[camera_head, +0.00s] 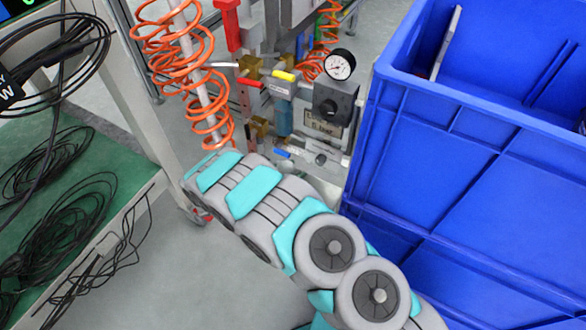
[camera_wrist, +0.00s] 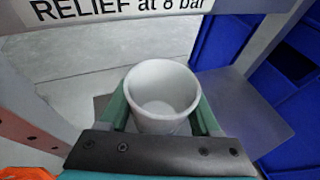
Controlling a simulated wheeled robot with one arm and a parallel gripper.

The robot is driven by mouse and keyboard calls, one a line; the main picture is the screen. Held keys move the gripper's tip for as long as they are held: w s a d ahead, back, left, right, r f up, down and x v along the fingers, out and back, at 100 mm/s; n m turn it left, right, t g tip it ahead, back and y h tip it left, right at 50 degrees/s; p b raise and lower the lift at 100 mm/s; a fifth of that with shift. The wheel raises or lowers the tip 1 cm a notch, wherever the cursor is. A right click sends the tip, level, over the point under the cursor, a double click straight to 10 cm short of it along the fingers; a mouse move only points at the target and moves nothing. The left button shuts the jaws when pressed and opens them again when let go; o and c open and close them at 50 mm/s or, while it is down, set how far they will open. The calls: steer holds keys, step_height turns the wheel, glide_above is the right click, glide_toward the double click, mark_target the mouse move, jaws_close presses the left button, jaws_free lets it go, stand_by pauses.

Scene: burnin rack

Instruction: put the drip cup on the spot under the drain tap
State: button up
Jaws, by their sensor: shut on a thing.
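The drip cup (camera_wrist: 158,122) is a small white open cup in the wrist view, upright as far as I can tell, and it looks empty. My gripper (camera_wrist: 161,112) is shut on it, with one green finger on each side. The cup and my fingertips are hidden behind my arm in the head view. A small valve with a blue handle (camera_head: 282,153) sits low on the rack just beyond my arm; I cannot tell if it is the drain tap. The spot under the tap cannot be made out.
A "RELIEF at 8 bar" label (camera_wrist: 120,8) is just beyond the cup. Blue crates (camera_head: 440,160) stand close on the right. Orange coiled hoses (camera_head: 180,55) hang at the left, and a gauge (camera_head: 340,65) sits above. A bench with cables (camera_head: 60,200) is at the far left.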

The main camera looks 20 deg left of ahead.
steer(key=shift+f, duration=0.45)
stand_by(0.5)
steer(key=o, duration=1.4)
steer(key=shift+s, duration=0.1)
steer(key=shift+v, duration=3.85)
